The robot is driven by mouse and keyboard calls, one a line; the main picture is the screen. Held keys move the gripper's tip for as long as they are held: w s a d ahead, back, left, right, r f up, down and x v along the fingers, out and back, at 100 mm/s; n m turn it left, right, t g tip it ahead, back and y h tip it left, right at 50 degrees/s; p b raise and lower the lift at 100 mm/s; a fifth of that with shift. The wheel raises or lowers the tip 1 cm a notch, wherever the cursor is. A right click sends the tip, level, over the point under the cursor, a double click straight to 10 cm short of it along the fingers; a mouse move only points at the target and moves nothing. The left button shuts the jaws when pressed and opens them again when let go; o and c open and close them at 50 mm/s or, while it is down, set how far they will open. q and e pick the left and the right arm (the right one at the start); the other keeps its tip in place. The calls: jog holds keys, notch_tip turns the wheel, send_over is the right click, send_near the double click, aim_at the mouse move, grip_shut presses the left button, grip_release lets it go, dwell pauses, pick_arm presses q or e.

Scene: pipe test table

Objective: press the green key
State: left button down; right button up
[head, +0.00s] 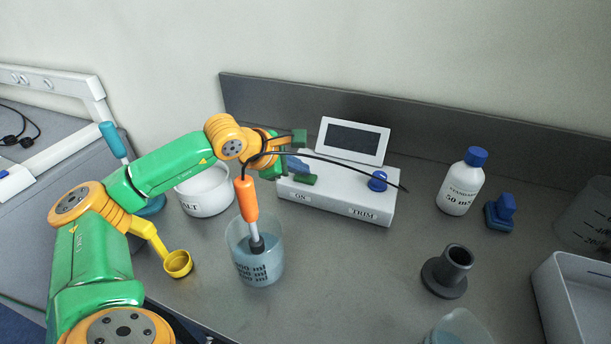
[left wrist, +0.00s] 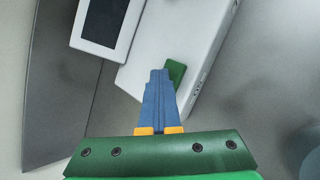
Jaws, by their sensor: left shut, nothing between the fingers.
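The green key (head: 306,180) is on top of the white meter box (head: 335,198), above the printed word ON. In the left wrist view the green key (left wrist: 177,69) shows just right of my fingertips, partly covered by them. My left gripper (head: 305,168) is shut and empty, its blue fingers pointing at the key from the upper left. It also shows in the left wrist view (left wrist: 158,73). The tips are very close to the key; I cannot tell whether they touch it. My right gripper is not in view.
A blue knob (head: 377,181) is above TRIM; a display (head: 353,140) stands behind. A beaker (head: 262,268) with an orange-handled probe (head: 247,200) stands in front. A black cable (head: 345,166) crosses the box. A white bottle (head: 461,184) and dark holder (head: 446,273) are at right.

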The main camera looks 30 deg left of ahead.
aim_at(301, 178)
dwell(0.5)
pick_arm(q)
jog(key=shift+r+p, duration=0.6)
jog(key=shift+r, duration=0.15)
notch_tip(301, 178, up, 5)
jog(key=p, duration=0.4)
jog(key=shift+r, duration=0.1)
dwell(0.3)
